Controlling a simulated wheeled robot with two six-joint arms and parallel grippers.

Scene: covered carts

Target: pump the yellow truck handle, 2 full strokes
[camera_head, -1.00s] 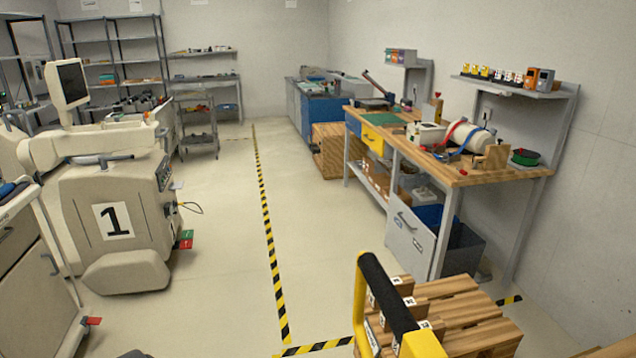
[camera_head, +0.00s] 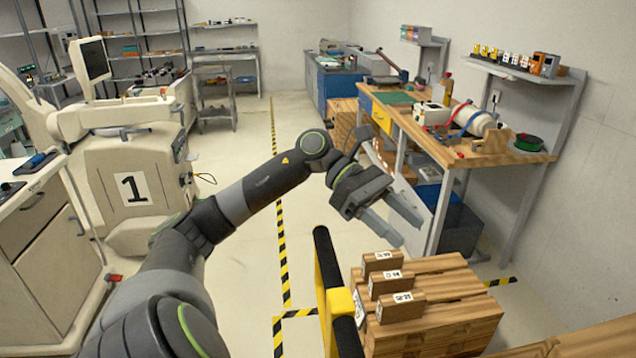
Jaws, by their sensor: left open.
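The yellow truck handle (camera_head: 340,302) stands at the bottom centre, with a long black grip (camera_head: 326,262) along its top. The lower part of the handle is cut off by the picture edge. My left gripper (camera_head: 412,232) is open and empty. In the picture it shows above and to the right of the black grip, apart from it, with its fingers pointing down to the right. My right gripper is not in view.
A wooden pallet load (camera_head: 440,312) with several labelled blocks (camera_head: 401,304) stands just right of the handle. A workbench (camera_head: 480,158) runs along the right wall. A beige machine marked 1 (camera_head: 140,190) stands left. The striped floor line (camera_head: 284,240) crosses open floor.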

